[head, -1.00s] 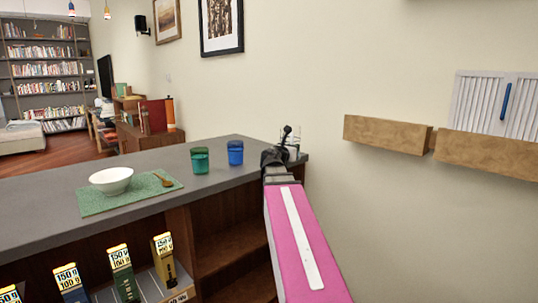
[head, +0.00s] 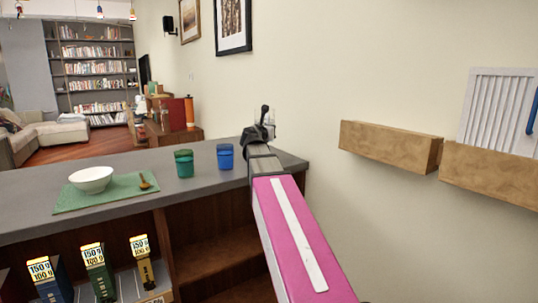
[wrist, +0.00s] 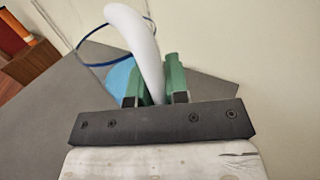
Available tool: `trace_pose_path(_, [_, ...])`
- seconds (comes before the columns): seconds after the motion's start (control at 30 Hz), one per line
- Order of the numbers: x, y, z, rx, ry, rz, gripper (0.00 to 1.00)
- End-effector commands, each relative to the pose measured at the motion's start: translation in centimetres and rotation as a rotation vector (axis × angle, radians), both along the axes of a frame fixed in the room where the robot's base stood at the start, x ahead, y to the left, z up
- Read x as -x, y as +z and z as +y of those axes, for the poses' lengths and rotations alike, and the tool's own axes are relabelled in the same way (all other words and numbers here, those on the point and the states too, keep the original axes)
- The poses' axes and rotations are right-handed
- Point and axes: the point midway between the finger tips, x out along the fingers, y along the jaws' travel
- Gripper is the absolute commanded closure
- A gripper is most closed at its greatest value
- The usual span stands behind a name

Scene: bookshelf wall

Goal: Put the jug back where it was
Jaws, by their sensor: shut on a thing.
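The jug (wrist: 105,64) is clear with a blue rim and a white curved handle (wrist: 143,35). In the wrist view it lies ahead and left of my fingers. My gripper (wrist: 153,82) has green fingers, shut on the handle. In the head view my gripper (head: 264,122) is over the right end of the grey counter (head: 130,160), by the wall. There the jug is mostly hidden behind my arm's end. I cannot tell whether its base touches the counter. A pale blue patch shows through or behind the jug.
A blue cup (head: 225,157) and a green cup (head: 184,164) stand left of my gripper. A white bowl (head: 91,180) and a wooden spoon (head: 146,183) are on a green mat (head: 115,199). Wooden wall ledges (head: 385,146) jut out at right. Boxes stand on a shelf below the counter.

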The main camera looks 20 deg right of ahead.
Motion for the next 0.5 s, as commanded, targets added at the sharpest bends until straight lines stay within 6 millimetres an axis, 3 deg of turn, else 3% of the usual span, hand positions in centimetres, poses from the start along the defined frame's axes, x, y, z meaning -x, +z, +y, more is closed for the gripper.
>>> trace_pose_path(0.2, [0.1, -3.3, 0.0, 0.001, -0.001, 0.001, 1.00])
trace_pose_path(0.5, [0.1, -4.9, 0.0, 0.001, -0.001, -0.001, 1.00])
